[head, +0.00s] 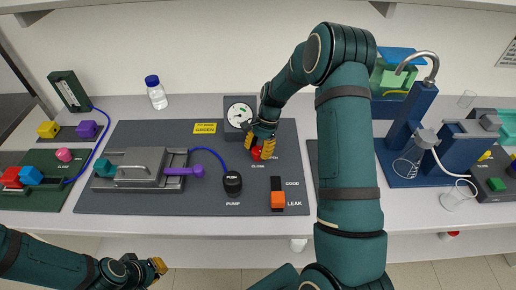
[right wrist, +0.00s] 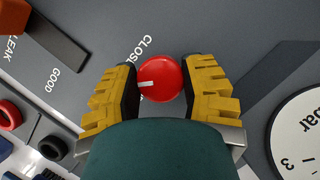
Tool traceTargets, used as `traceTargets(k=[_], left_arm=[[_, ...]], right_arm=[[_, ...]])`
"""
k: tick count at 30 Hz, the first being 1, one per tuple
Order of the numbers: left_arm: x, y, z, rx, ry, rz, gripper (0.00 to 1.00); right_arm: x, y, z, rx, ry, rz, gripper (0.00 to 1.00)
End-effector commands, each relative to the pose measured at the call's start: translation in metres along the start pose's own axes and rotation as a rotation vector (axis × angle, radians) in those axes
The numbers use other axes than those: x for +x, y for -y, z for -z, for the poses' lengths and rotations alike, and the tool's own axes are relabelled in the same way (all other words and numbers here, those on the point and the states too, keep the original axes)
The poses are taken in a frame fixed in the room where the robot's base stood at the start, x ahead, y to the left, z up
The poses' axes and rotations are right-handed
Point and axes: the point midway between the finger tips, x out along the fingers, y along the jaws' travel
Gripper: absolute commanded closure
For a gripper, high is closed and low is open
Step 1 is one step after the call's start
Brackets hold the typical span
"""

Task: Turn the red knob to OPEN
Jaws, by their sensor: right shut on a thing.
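The red knob (head: 257,153) sits on the dark grey panel below the pressure gauge. It also shows in the right wrist view (right wrist: 165,76) as a round red cap with a white pointer line. The line points left, toward the partly hidden white CLOSE lettering (right wrist: 138,62). My right gripper (head: 263,150) reaches down over the knob, with its yellow fingers on both sides of it, shut on it. An OPEN label is hard to read beside the fingers in the head view. My left gripper (head: 158,266) hangs at the lower left, away from the panel, its finger gap unclear.
The gauge (head: 240,113) stands just behind the knob. A black PUMP button (head: 232,182) and an orange GOOD/LEAK slider (head: 278,199) are in front. A grey clamp block (head: 141,168) with a purple lever (head: 182,171) lies left. Glassware and a tap rig (head: 408,130) stand right.

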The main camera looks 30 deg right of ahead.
Motion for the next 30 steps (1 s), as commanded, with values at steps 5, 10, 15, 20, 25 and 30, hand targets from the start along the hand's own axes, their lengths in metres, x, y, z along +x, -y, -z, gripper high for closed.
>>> traceTargets(k=[5,10,15,20,25,30], left_arm=[[-0.0020,-0.0006,0.0001,0.000,0.000,0.000,1.00],[-0.0027,-0.0008,0.0002,0.000,0.000,-0.001,1.00],[-0.0029,-0.0009,0.0002,0.000,0.000,-0.001,1.00],[-0.0029,-0.0008,0.0002,0.000,0.000,-0.001,1.00],[-0.0028,-0.0008,0.0002,0.000,0.000,0.000,1.00],[-0.0027,-0.0008,0.0002,0.000,0.000,0.000,1.00]], right_arm=[[0.0023,-0.0007,-0.0007,-0.157,0.004,-0.070,0.92],[0.0027,-0.0008,-0.0007,-0.303,0.004,-0.131,0.92],[0.0026,-0.0010,-0.0008,-0.435,0.005,-0.185,0.92],[0.0028,-0.0011,-0.0005,-0.535,0.005,-0.227,0.92],[0.0027,-0.0012,-0.0007,-0.613,0.005,-0.259,0.92],[0.0027,-0.0012,-0.0007,-0.656,0.005,-0.276,0.92]])
